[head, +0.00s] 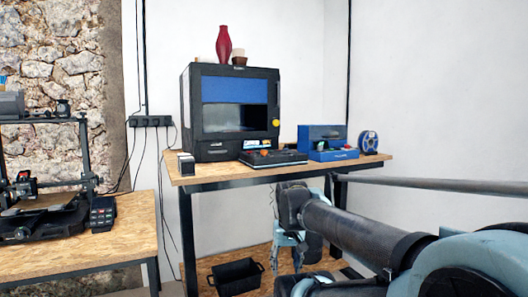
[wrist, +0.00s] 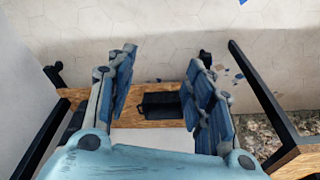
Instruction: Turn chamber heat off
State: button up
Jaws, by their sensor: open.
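The black enclosed printer (head: 188,110) stands on the wooden table with a blue panel behind its front window. A small yellow round part (head: 276,123) sits at the right edge of its front. A low black control box (head: 285,158) with a red-orange part and a small bright display lies in front of the printer. Its switch labels and settings are too small to read. My gripper (head: 287,243) hangs in front of the table, below the tabletop and apart from the box. In the wrist view my gripper (wrist: 162,58) is open, with nothing between its fingers.
The table (head: 215,175) also holds a blue toolbox (head: 325,152), a blue spool (head: 368,142) and a small dark box (head: 186,163). A red vase (head: 224,45) stands on the printer. A black bin (head: 236,277) sits below. An open-frame printer (head: 45,220) is at left.

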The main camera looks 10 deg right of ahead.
jog(key=w+r+m, duration=0.3)
jog(key=w+r, duration=0.4)
jog(key=r, duration=0.3)
jog(key=w+r+m+g, duration=0.1)
jog(key=w+r+m, duration=0.2)
jog(key=w+r, duration=0.6)
jog(key=w+r+m, duration=0.3)
jog(key=w+r, duration=0.3)
jog(key=r, duration=0.6)
notch_tip(320, 180, up, 17)
jog(key=m+g, duration=0.1)
jog(key=m, duration=0.9)
send_over(264, 153)
jog(key=w, duration=0.2)
notch_tip(264, 153, down, 18)
jog(key=shift+s+d+r, duration=0.15)
jog(key=shift+r, duration=0.1)
jog(key=c, duration=1.1)
